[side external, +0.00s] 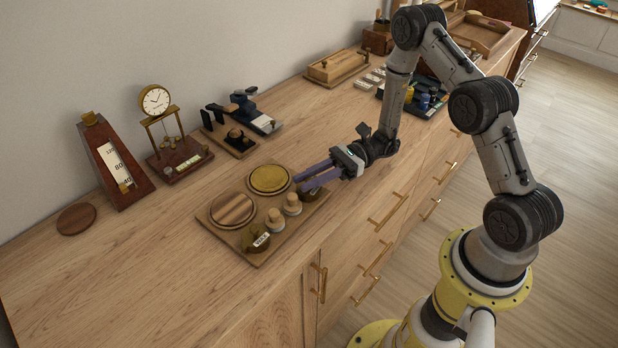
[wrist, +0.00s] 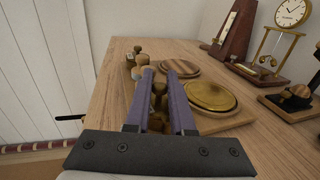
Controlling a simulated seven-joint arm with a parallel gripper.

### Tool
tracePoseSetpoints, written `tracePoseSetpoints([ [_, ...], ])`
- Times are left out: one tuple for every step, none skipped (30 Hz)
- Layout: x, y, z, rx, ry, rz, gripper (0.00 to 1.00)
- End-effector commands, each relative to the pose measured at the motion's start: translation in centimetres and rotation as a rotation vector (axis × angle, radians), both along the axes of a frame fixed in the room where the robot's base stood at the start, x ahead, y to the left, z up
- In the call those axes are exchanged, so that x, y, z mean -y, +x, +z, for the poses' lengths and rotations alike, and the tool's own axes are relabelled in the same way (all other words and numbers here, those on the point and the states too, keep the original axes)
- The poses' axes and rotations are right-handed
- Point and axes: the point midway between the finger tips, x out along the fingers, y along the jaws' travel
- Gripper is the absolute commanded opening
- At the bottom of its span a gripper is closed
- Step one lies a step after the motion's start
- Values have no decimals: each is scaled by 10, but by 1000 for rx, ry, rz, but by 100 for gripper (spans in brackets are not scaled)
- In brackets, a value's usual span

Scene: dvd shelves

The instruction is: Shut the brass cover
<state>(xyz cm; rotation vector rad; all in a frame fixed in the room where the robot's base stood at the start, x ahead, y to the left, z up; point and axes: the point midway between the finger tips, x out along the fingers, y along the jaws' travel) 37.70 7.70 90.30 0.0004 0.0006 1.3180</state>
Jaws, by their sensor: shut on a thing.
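The brass cover (side external: 269,178) is a round, gold-coloured disc lying at the back right of a wooden tray board. It also shows in the wrist view (wrist: 210,95), just right of my fingers. My gripper (side external: 298,182) is low over the tray's right end, its purple fingers next to the cover's edge. In the wrist view the fingers (wrist: 162,72) stand a little apart with brown-gold shapes between them. A dark round pot (side external: 312,188) sits at the fingers, partly hidden by them. I take it as the held thing, though its grasp is not clearly seen.
The tray also bears a wooden disc (side external: 232,209), two small wooden-topped knobs (side external: 274,220) and a labelled dark pot (side external: 256,240). Behind stand a metronome (side external: 115,165) and a brass clock (side external: 163,130).

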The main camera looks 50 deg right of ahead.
Motion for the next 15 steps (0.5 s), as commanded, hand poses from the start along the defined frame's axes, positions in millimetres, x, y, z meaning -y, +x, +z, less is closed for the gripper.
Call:
tracePoseSetpoints([
  [0,0,0,0,0,-1,0],
  [0,0,0,0,0,-3,0],
  [0,0,0,0,1,-10,0],
  [0,1,0,0,1,-18,0],
  [0,1,0,0,1,-27,0],
  [0,1,0,-2,1,-44,0],
  [0,2,1,-1,1,-58,0],
  [0,2,1,0,1,-71,0],
  [0,3,0,0,1,-87,0],
  [0,3,0,0,1,-93,0],
  [0,3,0,0,0,-97,0],
  [0,3,0,1,0,-99,0],
  [0,4,0,1,0,-98,0],
  [0,4,0,1,0,-98,0],
  [0,4,0,1,0,-98,0],
])
